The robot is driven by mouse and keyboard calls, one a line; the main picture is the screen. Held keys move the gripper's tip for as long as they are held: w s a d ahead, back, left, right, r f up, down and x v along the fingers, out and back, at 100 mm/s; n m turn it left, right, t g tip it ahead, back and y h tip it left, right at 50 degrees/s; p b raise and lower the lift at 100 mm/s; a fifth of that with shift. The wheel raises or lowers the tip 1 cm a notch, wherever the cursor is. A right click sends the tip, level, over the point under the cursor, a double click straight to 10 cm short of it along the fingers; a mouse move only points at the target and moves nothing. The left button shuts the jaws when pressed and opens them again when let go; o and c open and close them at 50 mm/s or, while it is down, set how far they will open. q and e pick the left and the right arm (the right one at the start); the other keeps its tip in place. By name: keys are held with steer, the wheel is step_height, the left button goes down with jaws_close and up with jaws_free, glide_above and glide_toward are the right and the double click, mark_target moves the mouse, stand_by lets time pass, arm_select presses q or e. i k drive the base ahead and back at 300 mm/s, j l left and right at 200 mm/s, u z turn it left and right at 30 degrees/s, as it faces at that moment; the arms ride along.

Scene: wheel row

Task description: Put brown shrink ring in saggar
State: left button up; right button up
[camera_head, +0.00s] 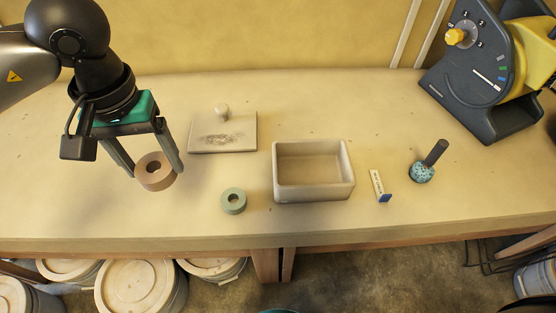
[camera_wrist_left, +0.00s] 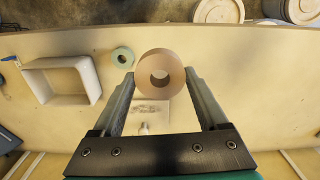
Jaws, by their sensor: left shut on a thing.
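The brown shrink ring (camera_head: 155,179) is between the fingers of my left gripper (camera_head: 155,167), which is shut on it at the left part of the bench. The ring also shows in the left wrist view (camera_wrist_left: 160,90), with its hole facing the camera. The saggar is a pale open box (camera_head: 313,196) in the middle of the bench, right of my left gripper. It looks empty and also shows at the left of the left wrist view (camera_wrist_left: 92,84). My right gripper is in neither view.
A green ring (camera_head: 233,208) lies between my left gripper and the saggar. A knobbed lid (camera_head: 237,146) lies behind it. Right of the saggar are a small white and blue block (camera_head: 378,184) and a speckled blue tool (camera_head: 421,173). A dark and yellow machine (camera_head: 490,70) stands at back right.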

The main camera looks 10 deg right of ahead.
mark_target(310, 175)
steer(key=i+j+z, duration=0.15)
steer(key=j+z, duration=0.25)
steer(key=i+j+z, duration=0.1)
steer(key=j+z, duration=0.25)
steer(key=z, duration=1.15)
